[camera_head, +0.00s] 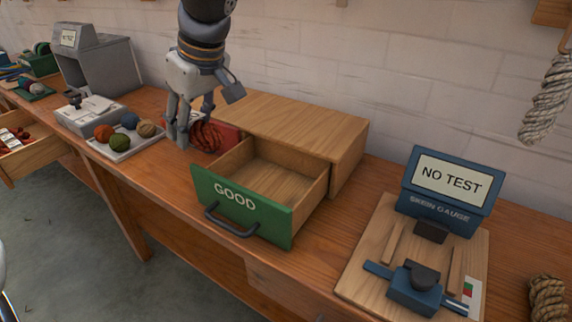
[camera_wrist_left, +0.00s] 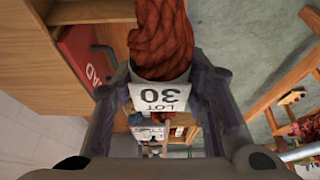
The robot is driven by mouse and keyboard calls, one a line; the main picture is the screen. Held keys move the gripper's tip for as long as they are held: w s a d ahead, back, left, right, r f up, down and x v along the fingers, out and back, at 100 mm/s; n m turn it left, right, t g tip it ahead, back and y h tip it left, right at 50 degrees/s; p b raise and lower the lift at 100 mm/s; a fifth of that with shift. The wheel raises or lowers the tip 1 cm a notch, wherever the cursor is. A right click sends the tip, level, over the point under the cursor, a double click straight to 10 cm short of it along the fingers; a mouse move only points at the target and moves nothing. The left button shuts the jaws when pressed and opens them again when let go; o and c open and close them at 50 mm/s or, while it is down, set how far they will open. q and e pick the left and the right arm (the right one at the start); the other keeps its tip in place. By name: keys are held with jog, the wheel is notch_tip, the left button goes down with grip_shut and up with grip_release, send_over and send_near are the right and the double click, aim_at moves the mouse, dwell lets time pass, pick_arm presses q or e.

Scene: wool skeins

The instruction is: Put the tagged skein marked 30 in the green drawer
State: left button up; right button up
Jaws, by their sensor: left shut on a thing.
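A dark red skein (camera_head: 207,137) is held in my left gripper (camera_head: 187,140), just left of the green drawer. In the left wrist view the same skein (camera_wrist_left: 160,38) sits between the fingers of my left gripper (camera_wrist_left: 165,92), with a white tag (camera_wrist_left: 159,96) reading LOT 30. The green drawer (camera_head: 240,205), marked GOOD, is pulled open from its wooden cabinet (camera_head: 290,125), and the visible part of its inside is empty. My right gripper does not show.
A red drawer front marked BAD (camera_wrist_left: 82,55) is beside the skein. A white tray (camera_head: 115,152) of yarn balls stands to the left. A blue skein gauge (camera_head: 445,190) reading NO TEST stands right of the cabinet on a wooden board.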

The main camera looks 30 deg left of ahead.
pick_arm(q)
jog(key=w+d+f, duration=0.2)
jog(key=d+f, duration=0.1)
jog(key=w+d+f+b, duration=0.1)
jog(key=w+d+f, duration=0.2)
jog(key=d, duration=0.1)
jog(key=w+d+f, duration=0.3)
jog(key=shift+d+f+b, duration=0.2)
jog(key=shift+b, duration=0.1)
notch_tip(320, 180, down, 3)
jog(key=shift+d, duration=0.15)
jog(key=shift+w+f, duration=0.1)
jog(key=shift+f, duration=0.05)
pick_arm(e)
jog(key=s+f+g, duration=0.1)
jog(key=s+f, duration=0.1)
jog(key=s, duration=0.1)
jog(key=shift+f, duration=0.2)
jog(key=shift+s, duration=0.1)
pick_arm(q)
jog(key=shift+f, duration=0.55)
jog(key=o, duration=1.1)
